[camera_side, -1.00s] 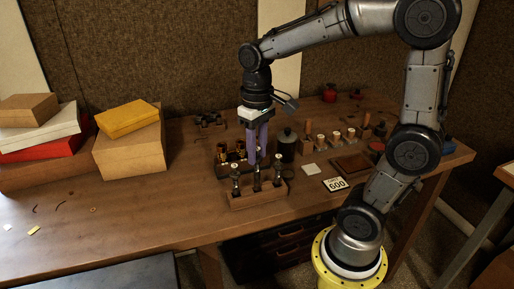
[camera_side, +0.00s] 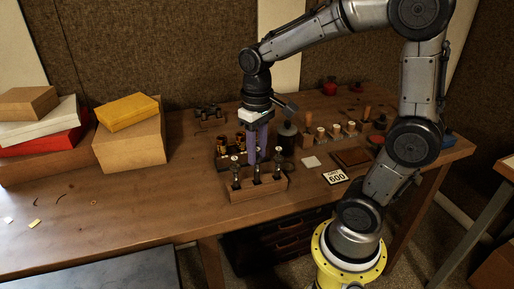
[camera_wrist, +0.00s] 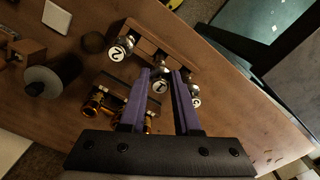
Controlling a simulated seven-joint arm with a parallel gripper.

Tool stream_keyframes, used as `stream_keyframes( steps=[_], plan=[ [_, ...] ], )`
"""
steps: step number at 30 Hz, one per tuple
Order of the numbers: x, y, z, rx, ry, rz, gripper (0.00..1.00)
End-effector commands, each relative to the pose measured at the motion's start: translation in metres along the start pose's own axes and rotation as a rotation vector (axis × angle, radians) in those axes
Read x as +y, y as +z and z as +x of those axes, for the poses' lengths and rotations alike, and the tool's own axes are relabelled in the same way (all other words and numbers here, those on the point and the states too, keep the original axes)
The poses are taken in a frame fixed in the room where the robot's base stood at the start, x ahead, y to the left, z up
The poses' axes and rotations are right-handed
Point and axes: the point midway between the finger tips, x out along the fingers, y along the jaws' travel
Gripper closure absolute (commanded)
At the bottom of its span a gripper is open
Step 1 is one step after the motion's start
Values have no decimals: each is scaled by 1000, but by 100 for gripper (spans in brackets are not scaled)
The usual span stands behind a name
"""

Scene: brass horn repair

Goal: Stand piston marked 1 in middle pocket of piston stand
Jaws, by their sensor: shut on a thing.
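The wooden piston stand (camera_side: 262,194) is near the front of the bench, with a piston upright at each of its three places. My gripper (camera_side: 257,157) points straight down over the middle, its purple fingers shut on the top of the middle piston (camera_side: 257,176). In the wrist view that piston's round cap (camera_wrist: 160,86) sits between my fingertips (camera_wrist: 164,76); I cannot read its mark surely. The left piston in that view (camera_wrist: 122,47) has a cap marked 2. The right piston (camera_wrist: 195,101) is partly behind a finger and its mark is unclear. The piston's foot in the pocket is hidden.
A holder with brass-coloured parts (camera_side: 224,150) stands close behind the stand. A dark jar (camera_side: 286,137) is to its right. A white number card (camera_side: 335,177) and a brown tray (camera_side: 352,157) lie farther right. Stacked boxes (camera_side: 128,112) stand at left; the front left bench is mostly clear.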

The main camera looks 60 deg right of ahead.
Motion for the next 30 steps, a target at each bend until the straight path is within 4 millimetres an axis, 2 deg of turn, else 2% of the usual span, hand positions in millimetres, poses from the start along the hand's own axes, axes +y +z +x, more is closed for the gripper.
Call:
stream_keyframes(
  steps=[17,18,23,29,30],
  plan=[
    [0,0,13,-1,0,0,100],
    [0,0,13,-1,0,0,64],
    [0,0,13,-1,0,0,35],
    [0,0,13,-1,0,0,34],
    [0,0,13,-1,0,0,31]
  ],
)
